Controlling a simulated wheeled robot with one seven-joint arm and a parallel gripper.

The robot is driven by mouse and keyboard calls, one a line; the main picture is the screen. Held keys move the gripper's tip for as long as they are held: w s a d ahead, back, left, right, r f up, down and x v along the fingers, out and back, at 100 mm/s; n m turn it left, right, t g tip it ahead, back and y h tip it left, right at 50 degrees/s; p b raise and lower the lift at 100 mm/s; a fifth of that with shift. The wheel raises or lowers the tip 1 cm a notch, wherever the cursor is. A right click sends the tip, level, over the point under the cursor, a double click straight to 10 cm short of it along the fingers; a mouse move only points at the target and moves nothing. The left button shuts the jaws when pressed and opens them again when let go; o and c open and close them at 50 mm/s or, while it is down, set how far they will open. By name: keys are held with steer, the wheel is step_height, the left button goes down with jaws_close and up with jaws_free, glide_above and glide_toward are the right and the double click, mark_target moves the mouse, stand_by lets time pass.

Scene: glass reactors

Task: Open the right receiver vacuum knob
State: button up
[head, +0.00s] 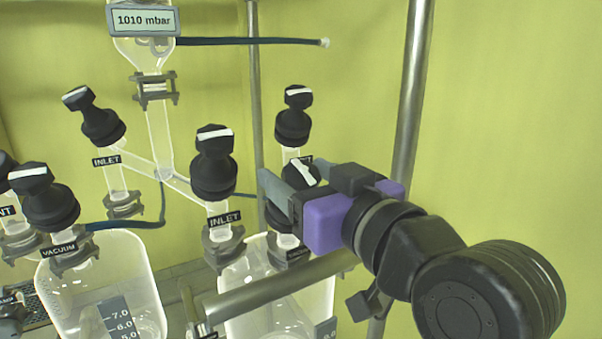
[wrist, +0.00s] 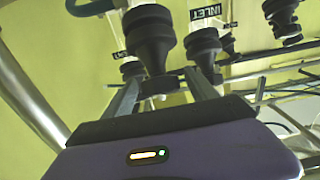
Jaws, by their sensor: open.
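In the head view, a black knob with a slanted white stripe (head: 303,173) shows by my gripper, above the right vessel. The fingers and purple body hide part of the knob. In the wrist view, a black knob (wrist: 150,40) appears upside down, its narrow end at the open fingers (wrist: 160,80). I cannot tell whether they touch it.
The right inlet knob (head: 214,160) stands left of my gripper, and another black knob (head: 293,118) stands behind. A metal rail (head: 270,288) crosses below; an upright post (head: 411,95) rises close behind my arm. The left vacuum knob (head: 45,197) is far left.

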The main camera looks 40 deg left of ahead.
steer(key=shift+c, duration=0.2)
steer(key=c, duration=1.4)
steer(key=shift+o, duration=0.2)
steer(key=shift+n+g+b, duration=0.4)
steer(key=shift+n+b, duration=0.05)
steer(key=shift+n, duration=0.05)
steer(key=n+g+b, duration=0.2)
steer(key=shift+w+d+f+n+g+y, duration=0.1)
steer(key=shift+f+n+g+y, duration=0.05)
steer(key=shift+n+g+y, duration=0.2)
steer(key=n+g+b, duration=0.2)
steer(key=n+g, duration=0.1)
steer(key=shift+n+g, duration=0.25)
steer(key=n+g, duration=0.2)
steer(key=n+g+h, duration=0.1)
steer(key=n+g, duration=0.1)
steer(key=shift+r, duration=0.3)
steer(key=shift+n+g+h, duration=0.75)
steer(key=shift+n+g, duration=0.35)
steer(key=shift+n, duration=0.4)
steer(key=shift+f, duration=0.1)
